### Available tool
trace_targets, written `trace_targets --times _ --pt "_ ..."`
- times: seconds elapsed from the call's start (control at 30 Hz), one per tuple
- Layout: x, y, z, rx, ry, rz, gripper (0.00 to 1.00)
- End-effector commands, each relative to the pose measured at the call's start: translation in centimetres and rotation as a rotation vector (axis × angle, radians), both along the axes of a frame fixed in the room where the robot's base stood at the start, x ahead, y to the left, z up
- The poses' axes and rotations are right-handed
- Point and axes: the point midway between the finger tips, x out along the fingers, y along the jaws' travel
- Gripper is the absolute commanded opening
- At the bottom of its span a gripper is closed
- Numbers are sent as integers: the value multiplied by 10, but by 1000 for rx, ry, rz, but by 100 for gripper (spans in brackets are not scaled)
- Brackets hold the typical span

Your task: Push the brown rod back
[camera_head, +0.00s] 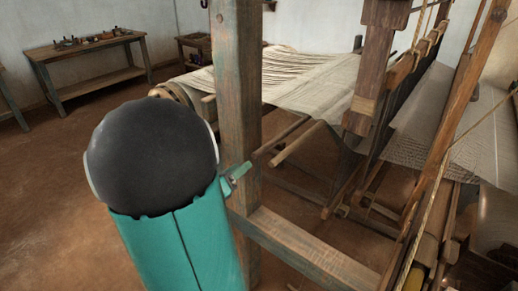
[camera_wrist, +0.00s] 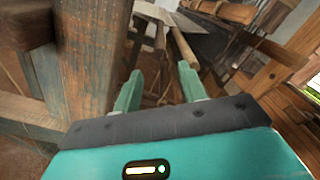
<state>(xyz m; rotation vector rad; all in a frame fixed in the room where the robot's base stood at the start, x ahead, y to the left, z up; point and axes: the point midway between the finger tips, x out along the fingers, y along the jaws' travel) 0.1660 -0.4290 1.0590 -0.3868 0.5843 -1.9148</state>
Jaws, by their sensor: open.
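A brown rod (camera_head: 298,143) juts out from the loom at mid-height, its blunt near end toward the post. A thinner, darker bar (camera_head: 280,134) runs beside it. In the wrist view the brown rod (camera_wrist: 184,46) lies ahead, its near end just beyond the right fingertip. My gripper (camera_head: 244,169) is green and sits beside the upright post, left of and a little below the rod's end. In the wrist view my gripper (camera_wrist: 160,68) has its fingers apart with nothing held between them. I cannot tell whether a finger touches the rod.
A thick wooden post (camera_head: 237,80) stands close beside my gripper, with a low crossbeam (camera_head: 305,250) running from it. White warp threads (camera_head: 310,75) and the loom frame fill the right. A workbench (camera_head: 90,70) stands at the back left. The floor at left is clear.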

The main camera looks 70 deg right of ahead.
Motion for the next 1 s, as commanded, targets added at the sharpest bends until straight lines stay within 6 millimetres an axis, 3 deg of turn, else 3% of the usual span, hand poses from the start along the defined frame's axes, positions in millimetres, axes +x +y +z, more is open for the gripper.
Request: trace_targets --times 0.6,1.0 --pt "-44 -102 0 0 -5 1 41" --pt "-48 -114 0 0 -5 3 41"
